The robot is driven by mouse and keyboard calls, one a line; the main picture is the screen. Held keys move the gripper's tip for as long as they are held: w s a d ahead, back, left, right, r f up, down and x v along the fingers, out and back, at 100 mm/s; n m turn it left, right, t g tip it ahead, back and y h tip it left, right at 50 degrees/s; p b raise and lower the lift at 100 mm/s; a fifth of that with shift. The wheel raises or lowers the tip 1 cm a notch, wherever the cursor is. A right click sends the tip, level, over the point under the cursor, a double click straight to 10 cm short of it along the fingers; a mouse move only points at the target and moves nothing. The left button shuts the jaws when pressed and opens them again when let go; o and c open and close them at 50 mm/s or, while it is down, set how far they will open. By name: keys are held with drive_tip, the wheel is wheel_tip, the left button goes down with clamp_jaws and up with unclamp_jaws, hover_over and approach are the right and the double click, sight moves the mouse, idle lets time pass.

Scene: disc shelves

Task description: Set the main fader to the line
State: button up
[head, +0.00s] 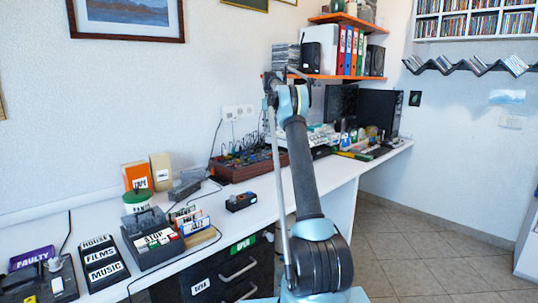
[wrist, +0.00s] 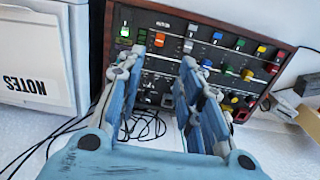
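A mixing desk (wrist: 217,25) with a dark panel and a reddish-brown frame fills the upper part of the wrist view. It carries several coloured caps, among them a green one (wrist: 125,31), a white one (wrist: 188,46) and a yellow one (wrist: 247,75). I cannot tell which cap is the main fader, and no line can be made out. My gripper (wrist: 163,60) is open and empty, its two blue fingers apart in front of the panel. Whether a fingertip touches a cap cannot be told. The desk also shows in the head view (head: 235,173), where I cannot make out my gripper.
The long white table (head: 235,222) holds labelled boxes, a STOP device (head: 153,243) and a small black box (head: 241,202). Monitors (head: 379,112) stand farther right.

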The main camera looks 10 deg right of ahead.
sight(270, 154)
wheel_tip(270, 154, down, 15)
drive_tip(key=shift+r, duration=0.2)
idle(0.3)
clamp_jaws()
